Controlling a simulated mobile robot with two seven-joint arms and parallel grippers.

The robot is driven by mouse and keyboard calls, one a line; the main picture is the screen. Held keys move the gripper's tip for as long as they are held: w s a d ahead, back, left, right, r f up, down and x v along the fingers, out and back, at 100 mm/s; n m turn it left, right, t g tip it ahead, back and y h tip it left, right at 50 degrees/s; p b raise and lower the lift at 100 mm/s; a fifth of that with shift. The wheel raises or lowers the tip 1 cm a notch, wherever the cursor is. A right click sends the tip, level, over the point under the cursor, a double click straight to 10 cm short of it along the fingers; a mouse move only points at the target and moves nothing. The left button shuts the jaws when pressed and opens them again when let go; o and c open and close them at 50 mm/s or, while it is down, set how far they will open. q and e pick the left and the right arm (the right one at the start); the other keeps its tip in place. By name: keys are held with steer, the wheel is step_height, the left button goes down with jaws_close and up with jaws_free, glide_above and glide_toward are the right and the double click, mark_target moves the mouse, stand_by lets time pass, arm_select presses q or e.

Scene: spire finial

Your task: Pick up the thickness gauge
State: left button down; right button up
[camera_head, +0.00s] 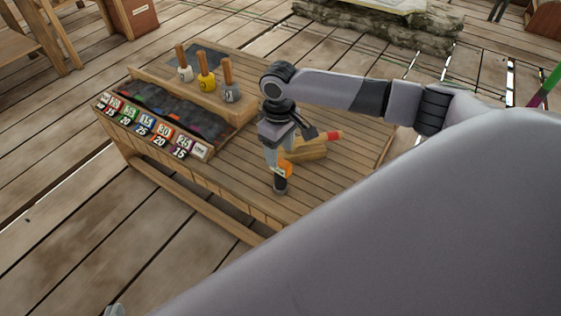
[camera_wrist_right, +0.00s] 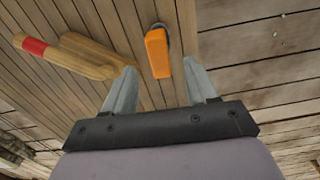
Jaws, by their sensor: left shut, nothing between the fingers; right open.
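The thickness gauge appears to be the orange piece with a dark rounded end (camera_wrist_right: 157,52), lying on the wooden bench top. It also shows in the head view (camera_head: 286,168), partly covered by my right gripper. My right gripper (camera_head: 277,167) points down over it with fingers open. In the right wrist view the orange piece lies ahead of and between the two grey fingertips (camera_wrist_right: 160,70), with no clear contact. Only a small grey tip of what appears to be my left gripper (camera_head: 114,310) shows at the bottom edge, away from the bench.
A wooden tool with a red band (camera_wrist_right: 65,55) lies beside the orange piece. The bench (camera_head: 345,170) also carries numbered colored blocks (camera_head: 145,125) before a dark bin and several wooden-handled tools (camera_head: 206,75). The bench's near right is clear. My own arm covers the lower right.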

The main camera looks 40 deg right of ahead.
mark_target(281, 161)
step_height(281, 161, down, 5)
steer(key=shift+d+f+b, duration=0.1)
steer(key=shift+b, duration=1.1)
arm_select(q)
steer(key=shift+w+d+f+h, duration=0.1)
steer(key=shift+w+d+h, duration=0.15)
steer(key=shift+d, duration=0.2)
steer(key=shift+w+d+f+h, duration=0.1)
steer(key=shift+d+h, duration=0.15)
steer(key=shift+d, duration=0.2)
arm_select(e)
jaws_close()
arm_select(q)
steer(key=shift+r, duration=0.1)
arm_select(e)
steer(key=shift+r, duration=0.2)
